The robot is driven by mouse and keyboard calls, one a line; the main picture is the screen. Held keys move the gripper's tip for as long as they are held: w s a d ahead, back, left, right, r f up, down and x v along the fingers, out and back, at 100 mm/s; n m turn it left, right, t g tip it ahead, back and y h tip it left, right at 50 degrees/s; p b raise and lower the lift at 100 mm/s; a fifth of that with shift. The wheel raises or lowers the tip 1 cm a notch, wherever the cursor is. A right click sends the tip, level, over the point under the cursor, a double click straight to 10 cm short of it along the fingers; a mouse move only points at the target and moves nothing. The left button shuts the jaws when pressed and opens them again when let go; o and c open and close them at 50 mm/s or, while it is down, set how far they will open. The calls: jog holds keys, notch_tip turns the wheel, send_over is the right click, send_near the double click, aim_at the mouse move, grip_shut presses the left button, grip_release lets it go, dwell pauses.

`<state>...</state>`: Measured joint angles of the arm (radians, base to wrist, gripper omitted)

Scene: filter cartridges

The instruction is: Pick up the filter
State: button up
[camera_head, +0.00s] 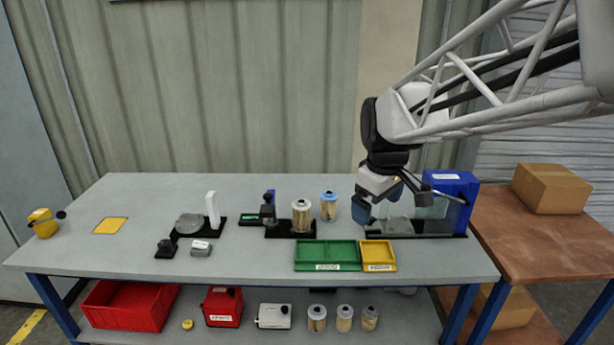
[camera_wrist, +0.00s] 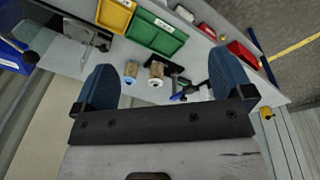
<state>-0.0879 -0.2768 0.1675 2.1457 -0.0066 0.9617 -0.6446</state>
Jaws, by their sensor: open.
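One filter (camera_head: 301,216), a clear cylinder with tan pleats and a pale top, stands upright on a black fixture on the table. A second filter (camera_head: 328,206) with a blue cap stands upright just to its right. In the wrist view the pale-topped filter (camera_wrist: 156,74) and the blue-capped one (camera_wrist: 130,72) appear between my fingers, some distance beyond them. My gripper (camera_head: 382,200) is open and empty, above the table to the right of both filters. Its blue fingers also frame the wrist view (camera_wrist: 160,78).
A green tray (camera_head: 327,266) and a yellow tray (camera_head: 379,266) sit at the front edge. A blue device (camera_head: 452,195) on a black base is at the right, close to my gripper. Several filters (camera_head: 344,320) stand on the lower shelf, with a red bin (camera_head: 130,308).

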jog(key=w+a+f+n, duration=0.2)
jog(key=w+a+n, duration=0.1)
jog(key=w, duration=0.6)
jog(key=w+a+f+n, duration=0.2)
jog(key=w+a+n, duration=0.2)
jog(key=w, duration=0.5)
jog(key=n+g, duration=0.2)
jog(key=n, duration=0.5)
send_over(301, 201)
jog(key=f, duration=1.1)
jog(key=shift+s+d+f, duration=0.1)
jog(key=shift+s+f, duration=0.2)
jog(key=shift+f, duration=0.05)
jog(key=shift+w+a+f, duration=0.2)
jog(key=shift+w+f, duration=0.05)
jog(key=shift+f, duration=1.3)
jog(key=shift+f, duration=0.1)
jog(key=shift+d+f, duration=0.1)
jog(key=shift+f, duration=2.4)
